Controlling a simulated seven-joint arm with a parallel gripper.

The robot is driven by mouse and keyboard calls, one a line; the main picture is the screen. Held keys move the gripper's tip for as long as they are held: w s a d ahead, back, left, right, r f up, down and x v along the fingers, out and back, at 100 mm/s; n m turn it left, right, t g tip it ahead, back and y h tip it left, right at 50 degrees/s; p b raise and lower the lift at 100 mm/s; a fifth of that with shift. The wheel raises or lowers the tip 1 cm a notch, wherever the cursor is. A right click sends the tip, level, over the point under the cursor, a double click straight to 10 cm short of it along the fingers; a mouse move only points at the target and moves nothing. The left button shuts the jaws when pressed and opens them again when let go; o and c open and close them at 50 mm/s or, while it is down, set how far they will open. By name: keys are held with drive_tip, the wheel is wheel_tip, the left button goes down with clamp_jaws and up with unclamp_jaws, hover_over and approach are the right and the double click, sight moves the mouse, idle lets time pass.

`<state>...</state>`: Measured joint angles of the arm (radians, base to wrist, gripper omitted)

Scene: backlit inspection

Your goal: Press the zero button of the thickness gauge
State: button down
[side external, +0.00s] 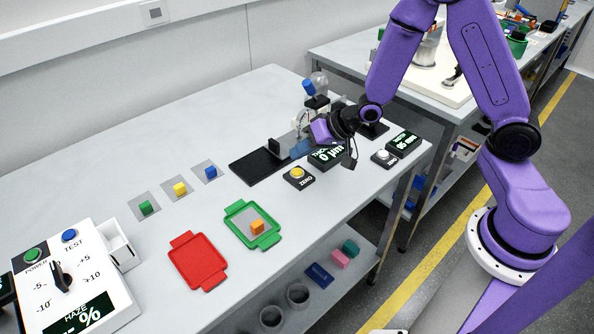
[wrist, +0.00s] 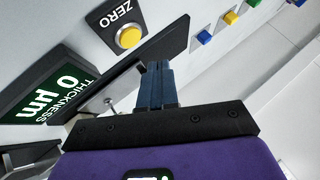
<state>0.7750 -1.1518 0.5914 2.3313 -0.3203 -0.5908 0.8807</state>
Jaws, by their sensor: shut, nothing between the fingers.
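The thickness gauge's dark display (side external: 326,156) shows in the side view, and in the wrist view (wrist: 42,98) it reads THICKNESS and 0 µm. Its zero button (side external: 297,172) is a yellow round cap on a black box marked ZERO, in front of the display. The button also shows in the wrist view (wrist: 129,37), uncovered, at the upper middle. My gripper (side external: 298,151) has its blue fingers shut and empty, behind the button box in the side view. In the wrist view the fingers (wrist: 158,68) overlap a black plate and are apart from the button.
A long black plate (side external: 254,167) with an upright black block lies left of my gripper. A second ZERO box with a white button (side external: 383,155) and its own display (side external: 404,143) stand to the right. Green (side external: 242,210) and red (side external: 186,244) trays lie in front.

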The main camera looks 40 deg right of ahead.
drive_tip(key=shift+r, duration=1.3)
drive_tip(key=s+d+r+n+g+h, duration=0.1)
drive_tip(key=s+r+n+g, duration=0.1)
drive_tip(key=s, duration=0.8)
drive_tip(key=s+d+r+n+g+h, duration=0.1)
drive_tip(key=s+r+n+g+h, duration=0.1)
drive_tip(key=s+r+n, duration=0.2)
drive_tip(key=s+d+r+n+g+h, duration=0.1)
drive_tip(key=s+r+n+g+h, duration=0.1)
drive_tip(key=s+n, duration=0.6)
drive_tip(key=s+r+g, duration=0.1)
drive_tip(key=s, duration=0.6)
drive_tip(key=shift+s+d+r, duration=0.15)
drive_tip(key=shift+s+d, duration=0.1)
drive_tip(key=shift+s, duration=0.15)
drive_tip(key=shift+a, duration=0.1)
idle(0.7)
